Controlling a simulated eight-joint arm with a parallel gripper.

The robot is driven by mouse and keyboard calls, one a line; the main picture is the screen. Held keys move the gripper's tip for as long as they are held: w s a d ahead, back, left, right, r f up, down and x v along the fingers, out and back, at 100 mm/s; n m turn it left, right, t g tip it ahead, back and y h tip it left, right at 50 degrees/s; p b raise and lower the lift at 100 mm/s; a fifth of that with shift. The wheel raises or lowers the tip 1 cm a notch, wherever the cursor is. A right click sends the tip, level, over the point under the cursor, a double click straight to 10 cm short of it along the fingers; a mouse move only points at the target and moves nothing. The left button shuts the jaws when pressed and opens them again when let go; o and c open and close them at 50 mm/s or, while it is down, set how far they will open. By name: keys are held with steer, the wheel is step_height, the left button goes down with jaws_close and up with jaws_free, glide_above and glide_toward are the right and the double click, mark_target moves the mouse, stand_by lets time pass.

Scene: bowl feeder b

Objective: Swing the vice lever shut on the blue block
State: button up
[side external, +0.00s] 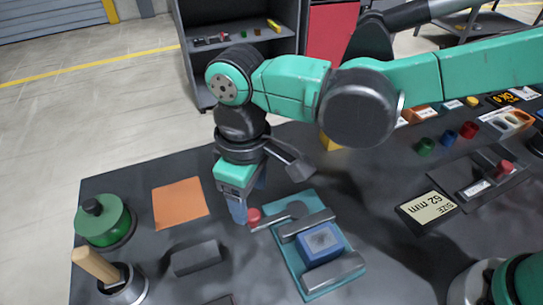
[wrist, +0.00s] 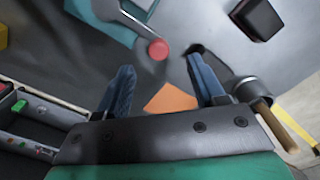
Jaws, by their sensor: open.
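The blue block (side external: 320,242) sits on the teal vice (side external: 284,259) between two grey jaws (side external: 333,272). A grey lever with a red knob (side external: 254,215) reaches out from the vice's left side. In the wrist view the red knob (wrist: 158,49) and lever arm (wrist: 122,17) show at the top, with part of the teal base. My gripper (side external: 241,212) points down just left of the red knob. In the wrist view my gripper (wrist: 158,85) has its two blue fingers spread apart, with nothing between them but table. The knob lies beyond the fingertips there. The block is not clearly visible in the wrist view.
A dark grey block (side external: 196,258) lies left of the vice. An orange square (side external: 181,203), a green lidded pot (side external: 104,220) and a cup with a wooden handle (side external: 122,284) stand further left. A size sign (side external: 428,208) and coloured parts lie to the right.

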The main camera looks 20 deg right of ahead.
mark_target(252, 214)
steer(key=shift+f, duration=2.35)
jaws_close()
